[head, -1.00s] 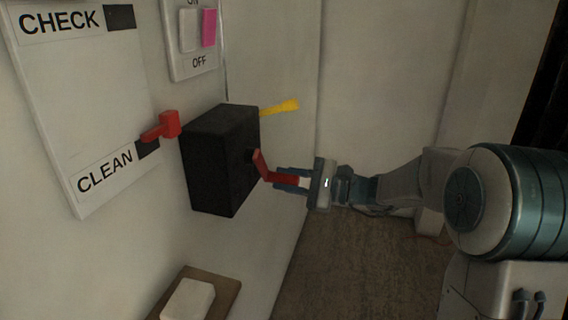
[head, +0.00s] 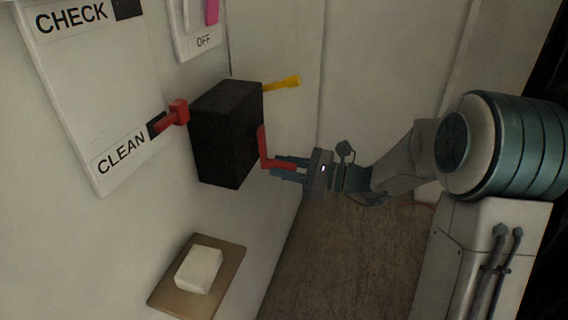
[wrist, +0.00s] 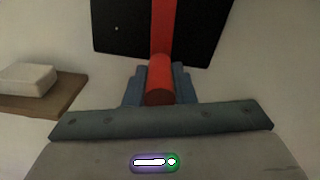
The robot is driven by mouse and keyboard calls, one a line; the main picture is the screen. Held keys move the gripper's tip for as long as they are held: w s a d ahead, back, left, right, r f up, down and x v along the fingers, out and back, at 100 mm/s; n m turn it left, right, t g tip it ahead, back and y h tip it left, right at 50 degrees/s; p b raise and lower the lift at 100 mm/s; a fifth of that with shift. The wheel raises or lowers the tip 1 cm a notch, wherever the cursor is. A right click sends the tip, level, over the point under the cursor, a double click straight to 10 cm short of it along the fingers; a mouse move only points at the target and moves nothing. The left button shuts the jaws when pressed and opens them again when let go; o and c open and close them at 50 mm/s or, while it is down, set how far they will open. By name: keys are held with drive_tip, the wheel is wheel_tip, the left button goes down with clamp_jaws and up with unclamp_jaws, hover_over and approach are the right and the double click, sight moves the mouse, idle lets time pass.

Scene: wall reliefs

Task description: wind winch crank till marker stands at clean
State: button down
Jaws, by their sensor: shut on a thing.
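The winch is a black box (head: 227,135) on the wall with a red crank (head: 263,147) on its right side. My gripper (head: 284,168) is shut on the crank's handle. In the wrist view, the round red handle (wrist: 159,80) sits between the blue-grey fingers, and the crank arm runs up in front of the black box (wrist: 124,28). The red marker (head: 178,111) sticks out left of the box, level with the dark square (head: 156,124) beside the CLEAN label (head: 121,153). The CHECK label (head: 71,16) is higher on the same white board.
A yellow lever (head: 283,84) sticks out behind the box. A switch plate (head: 201,42) marked OFF is above. A white block on a brown board (head: 168,292) is below, also seen at left in the wrist view (wrist: 30,78).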

drive_tip(key=c, duration=1.2)
unclamp_jaws()
drive_tip(key=shift+d, duration=0.1)
drive_tip(key=v, duration=1.3)
drive_tip(key=shift+d+b, duration=0.35)
drive_tip(key=shift+b, duration=0.1)
drive_tip(key=shift+s, duration=0.1)
